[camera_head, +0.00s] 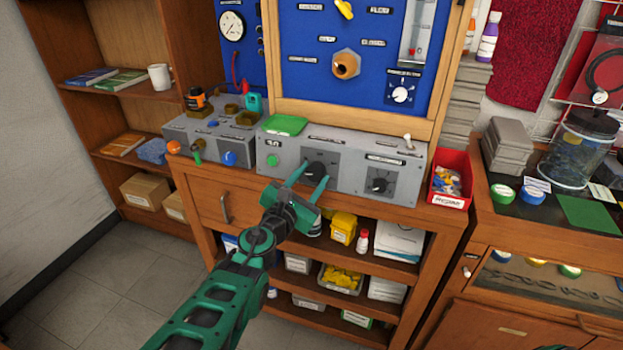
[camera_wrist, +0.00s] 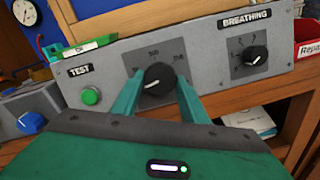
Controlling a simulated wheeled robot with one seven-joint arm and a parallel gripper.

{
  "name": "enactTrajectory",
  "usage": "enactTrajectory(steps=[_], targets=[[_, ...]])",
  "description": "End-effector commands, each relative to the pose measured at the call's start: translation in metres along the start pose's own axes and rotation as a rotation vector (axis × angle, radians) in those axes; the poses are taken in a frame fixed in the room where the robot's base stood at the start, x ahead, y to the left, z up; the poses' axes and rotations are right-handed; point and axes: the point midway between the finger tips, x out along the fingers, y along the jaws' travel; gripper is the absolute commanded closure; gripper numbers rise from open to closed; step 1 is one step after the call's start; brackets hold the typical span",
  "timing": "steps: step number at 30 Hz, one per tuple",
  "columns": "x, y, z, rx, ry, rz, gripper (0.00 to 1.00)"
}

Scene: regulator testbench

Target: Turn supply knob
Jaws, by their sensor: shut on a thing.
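A black round knob (camera_head: 313,171) with a white pointer line sits on a dark square plate in the middle of the grey box front. In the wrist view the same knob (camera_wrist: 158,77) has its pointer toward the left, and a "500" mark shows above it. Its name label cannot be read. My gripper (camera_head: 314,176) reaches it from the front. In the wrist view my gripper (camera_wrist: 159,84) has one green finger on each side of the knob, shut on it.
The grey box (camera_head: 405,163) also has a "BREATHING" knob (camera_wrist: 256,56) to the right, a green button (camera_wrist: 91,96) to the left and a toggle switch (camera_head: 408,141) on top. A red bin (camera_head: 450,178) stands close on the right. A smaller grey box (camera_head: 207,140) stands on the left.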

Motion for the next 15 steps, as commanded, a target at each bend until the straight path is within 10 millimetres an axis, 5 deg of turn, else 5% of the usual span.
enactTrajectory(steps=[15], targets=[[0.0005,0.0035,0.0012,0.485,0.002,-0.101,0.82]])
